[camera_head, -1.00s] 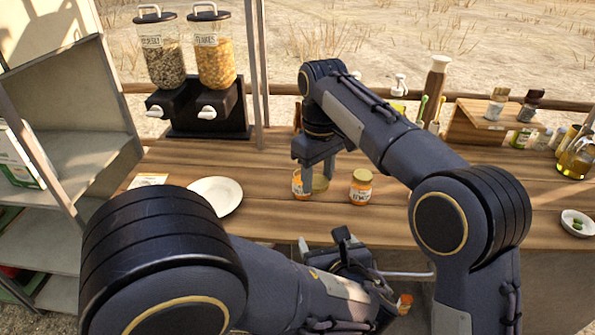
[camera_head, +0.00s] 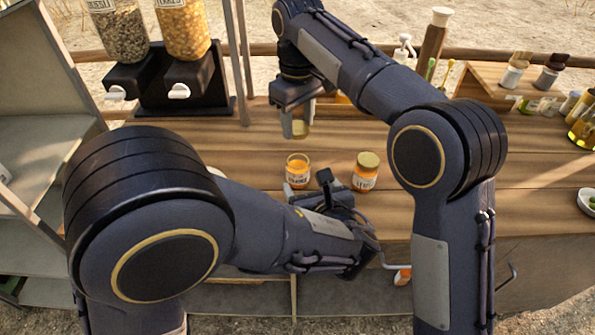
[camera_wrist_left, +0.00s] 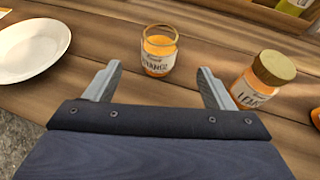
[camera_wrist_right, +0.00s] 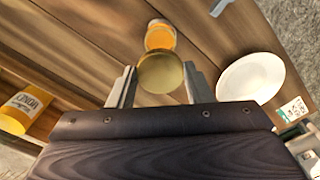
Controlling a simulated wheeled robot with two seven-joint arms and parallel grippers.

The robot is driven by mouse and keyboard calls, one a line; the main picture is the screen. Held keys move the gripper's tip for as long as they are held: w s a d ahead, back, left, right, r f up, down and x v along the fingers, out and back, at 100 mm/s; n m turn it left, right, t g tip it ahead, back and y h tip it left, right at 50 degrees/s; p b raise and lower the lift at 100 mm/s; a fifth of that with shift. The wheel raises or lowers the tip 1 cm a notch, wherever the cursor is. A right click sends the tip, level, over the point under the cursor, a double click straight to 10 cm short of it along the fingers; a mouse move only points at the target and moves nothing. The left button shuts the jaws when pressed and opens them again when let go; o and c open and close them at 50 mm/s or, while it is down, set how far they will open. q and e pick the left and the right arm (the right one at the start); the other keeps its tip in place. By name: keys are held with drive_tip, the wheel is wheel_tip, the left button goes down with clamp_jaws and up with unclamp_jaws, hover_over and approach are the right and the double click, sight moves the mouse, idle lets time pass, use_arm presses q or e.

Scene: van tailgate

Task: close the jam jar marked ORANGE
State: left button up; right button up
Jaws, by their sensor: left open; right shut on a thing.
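The open glass jar marked ORANGE (camera_head: 297,172) stands upright on the wooden counter, with orange jam inside and no lid on it. It also shows in the left wrist view (camera_wrist_left: 158,58). My right gripper (camera_head: 299,130) is shut on a round gold lid (camera_wrist_right: 160,73), raised above the counter behind the jar in the head view. My left gripper (camera_wrist_left: 159,70) is open and low over the counter, its fingertips pointing at the ORANGE jar with a gap to it. In the head view its fingers are partly hidden.
A closed jar with a gold lid, its label seeming to read LEMON (camera_head: 366,172), stands right of the ORANGE jar. A white plate (camera_wrist_left: 32,50) lies to the left. Cereal dispensers (camera_head: 180,85) stand at the back left. Bottles (camera_head: 515,72) stand at the back right.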

sight(298, 166)
use_arm(q)
drive_tip(key=x, duration=1.1)
drive_tip(key=shift+w+f, duration=0.2)
drive_tip(key=shift+f, duration=0.05)
drive_tip(key=c, duration=1.5)
drive_tip(key=shift+o, duration=0.2)
use_arm(e)
drive_tip(key=shift+s+d+f, duration=0.1)
drive_tip(key=shift+f, duration=2.35)
drive_tip(key=shift+f, duration=0.1)
drive_tip(key=shift+f, duration=0.8)
drive_tip(key=shift+f, duration=0.55)
